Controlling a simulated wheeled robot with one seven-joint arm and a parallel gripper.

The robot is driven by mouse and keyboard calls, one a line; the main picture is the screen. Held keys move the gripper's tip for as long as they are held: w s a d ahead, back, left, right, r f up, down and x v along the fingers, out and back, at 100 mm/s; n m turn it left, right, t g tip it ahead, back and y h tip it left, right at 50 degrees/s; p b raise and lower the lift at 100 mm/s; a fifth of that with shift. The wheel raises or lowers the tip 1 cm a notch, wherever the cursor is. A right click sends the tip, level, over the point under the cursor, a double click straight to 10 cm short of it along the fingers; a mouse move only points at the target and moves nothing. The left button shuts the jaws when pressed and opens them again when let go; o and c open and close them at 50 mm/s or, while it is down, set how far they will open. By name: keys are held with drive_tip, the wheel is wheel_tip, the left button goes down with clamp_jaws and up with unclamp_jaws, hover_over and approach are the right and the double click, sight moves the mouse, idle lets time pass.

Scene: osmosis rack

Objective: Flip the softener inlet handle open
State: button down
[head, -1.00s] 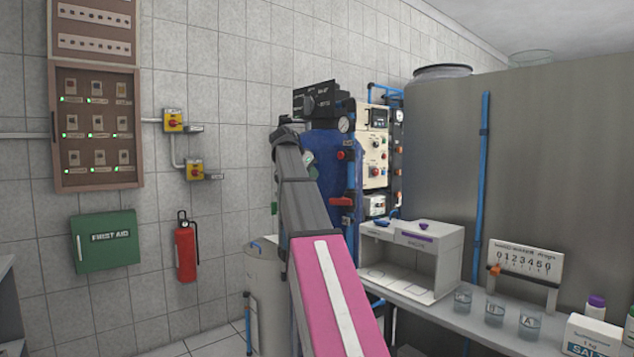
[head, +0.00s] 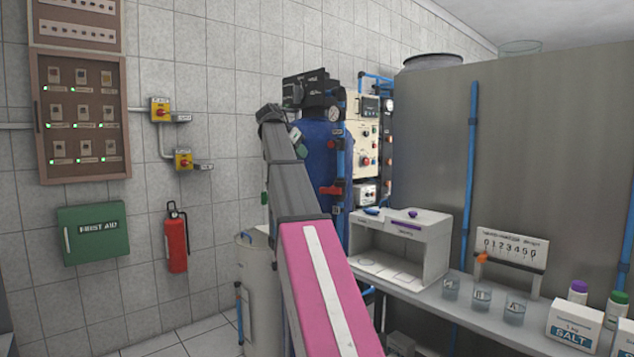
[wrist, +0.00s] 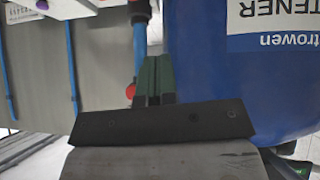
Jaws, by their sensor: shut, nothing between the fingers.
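The blue softener tank (head: 318,155) stands at the rack behind my arm. It fills the right of the wrist view (wrist: 240,80), where its label reads upside down. A red lever handle (head: 331,190) sits on the blue pipe beside the tank, with a smaller red knob (head: 331,145) above it. I cannot tell which is the inlet handle. My gripper's green fingers (wrist: 154,78) are shut together, with nothing between them. A red part (wrist: 130,90) shows just left of them, mostly hidden; I cannot tell whether they touch.
A grey bench (head: 420,290) with a white test box (head: 430,240), beakers and salt box (head: 575,325) runs to the right. A large grey tank (head: 540,150) stands behind it. A pale cylinder (head: 262,300) stands low behind my arm. An extinguisher (head: 176,240) hangs left.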

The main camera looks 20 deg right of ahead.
drive_tip(key=shift+f, duration=0.1)
hover_over(320, 187)
drive_tip(key=s+a, duration=0.2)
drive_tip(key=f, duration=0.6)
drive_tip(key=shift+w+a+f, duration=0.1)
drive_tip(key=shift+w+f, duration=0.15)
drive_tip(key=f, duration=0.3)
drive_tip(key=shift+s+d+f, duration=0.15)
drive_tip(key=shift+d, duration=0.1)
drive_tip(key=shift+f, duration=0.55)
drive_tip(key=shift+w+a+f, duration=0.1)
drive_tip(key=shift+w+f, duration=0.25)
drive_tip(key=shift+f, duration=0.3)
drive_tip(key=v, duration=1)
drive_tip(key=shift+a+r, duration=0.25)
drive_tip(key=shift+a, duration=0.05)
